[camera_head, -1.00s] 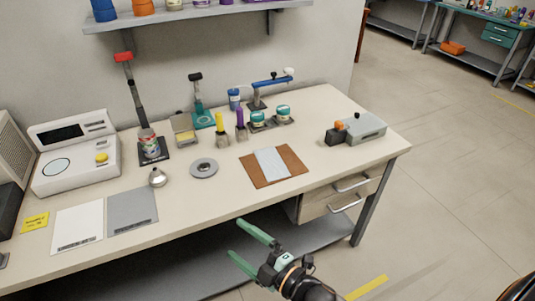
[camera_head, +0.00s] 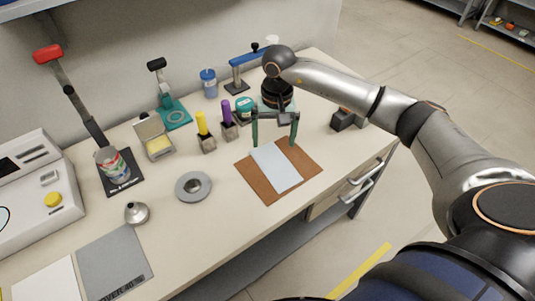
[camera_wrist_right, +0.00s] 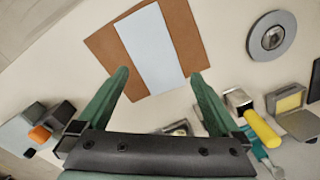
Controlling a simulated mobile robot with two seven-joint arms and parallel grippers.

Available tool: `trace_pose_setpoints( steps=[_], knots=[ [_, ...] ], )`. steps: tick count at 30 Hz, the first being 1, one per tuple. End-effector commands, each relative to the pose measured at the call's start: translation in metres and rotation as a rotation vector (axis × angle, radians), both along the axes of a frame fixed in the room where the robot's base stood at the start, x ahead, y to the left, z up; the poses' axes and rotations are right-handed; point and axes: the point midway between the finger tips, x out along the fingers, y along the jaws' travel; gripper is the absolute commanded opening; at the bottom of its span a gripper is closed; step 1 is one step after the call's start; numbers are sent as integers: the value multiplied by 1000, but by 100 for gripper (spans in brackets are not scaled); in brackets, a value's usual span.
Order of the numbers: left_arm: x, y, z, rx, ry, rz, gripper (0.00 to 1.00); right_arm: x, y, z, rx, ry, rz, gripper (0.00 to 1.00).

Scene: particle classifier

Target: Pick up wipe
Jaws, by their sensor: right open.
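The wipe is a pale blue-white flat rectangle (camera_head: 275,168) lying on a brown mat (camera_head: 308,173) near the table's front edge. It also shows in the right wrist view (camera_wrist_right: 152,48), flat on the mat (camera_wrist_right: 193,48). My right gripper (camera_head: 273,143) is open and empty, pointing down above the far edge of the mat, with its green fingers apart. In the right wrist view the fingers (camera_wrist_right: 160,75) stand on either side of the wipe's near end, with nothing between them. The exact height above the wipe is hard to tell. My left gripper is not in view.
A yellow-handled tool (camera_head: 202,124) and a purple-handled tool (camera_head: 227,112) stand left of my gripper. A round grey dish (camera_head: 194,187) lies left of the mat.

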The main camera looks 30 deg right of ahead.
Motion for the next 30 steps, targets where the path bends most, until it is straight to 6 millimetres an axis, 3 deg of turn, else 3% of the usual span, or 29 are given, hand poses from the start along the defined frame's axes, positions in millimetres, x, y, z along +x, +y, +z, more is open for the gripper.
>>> trace_pose_setpoints(
  steps=[3, 8, 24, 30],
  knots=[
    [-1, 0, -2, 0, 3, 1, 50, 2, -11, 3, -40, -2, 16, 100],
    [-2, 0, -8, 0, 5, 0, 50, 1, -11, -6, -40, -2, 17, 100],
    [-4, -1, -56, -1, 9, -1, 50, 1, -10, -81, -37, -1, 16, 100],
    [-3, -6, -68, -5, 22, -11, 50, 2, -10, -96, -36, -4, 15, 100]
  ],
)
